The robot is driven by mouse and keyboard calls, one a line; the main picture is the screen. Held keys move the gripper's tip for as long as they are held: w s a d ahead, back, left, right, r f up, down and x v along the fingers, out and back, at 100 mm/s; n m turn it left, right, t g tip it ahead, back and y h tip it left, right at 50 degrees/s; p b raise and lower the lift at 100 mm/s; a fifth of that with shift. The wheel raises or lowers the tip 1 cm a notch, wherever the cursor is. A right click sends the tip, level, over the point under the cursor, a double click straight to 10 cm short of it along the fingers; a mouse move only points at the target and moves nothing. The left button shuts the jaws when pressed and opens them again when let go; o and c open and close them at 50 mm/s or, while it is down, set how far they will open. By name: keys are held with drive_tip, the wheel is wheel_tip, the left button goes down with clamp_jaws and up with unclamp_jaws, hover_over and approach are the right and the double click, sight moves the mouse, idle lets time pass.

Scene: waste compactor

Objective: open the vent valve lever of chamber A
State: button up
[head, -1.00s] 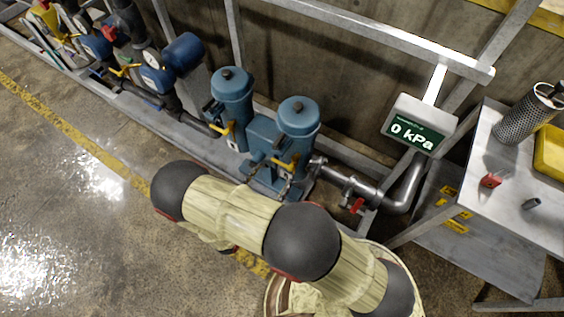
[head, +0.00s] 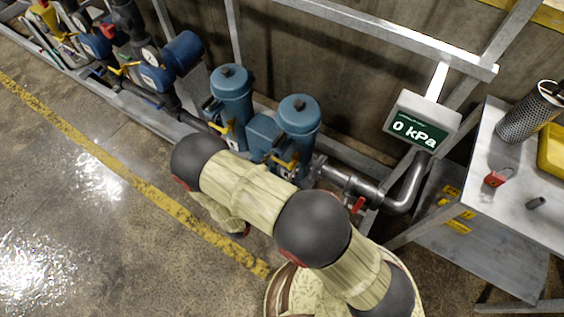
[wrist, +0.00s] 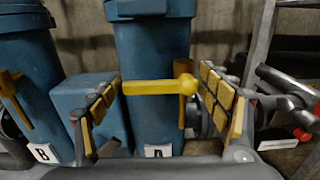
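The chamber marked A is a blue canister (wrist: 155,75), with its label (wrist: 157,151) low on its front in the wrist view. In the head view it is the right canister (head: 298,118). A yellow lever (wrist: 150,87) lies roughly level across its front, with a round knob at its right end. My gripper (wrist: 158,84) is open, its two padded fingers on either side of the lever. I cannot tell whether either finger touches it. In the head view my arm hides the gripper, and the yellow lever (head: 288,164) shows just beyond the arm.
The chamber marked B (wrist: 25,80) stands to the left, with its yellow lever (wrist: 14,95) hanging downward. A display (head: 420,130) reads 0 kPa. A red valve handle (head: 358,204) sits on the pipe at right. A metal table (head: 500,205) stands further right.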

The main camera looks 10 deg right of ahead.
drive_tip(key=c, duration=1.4)
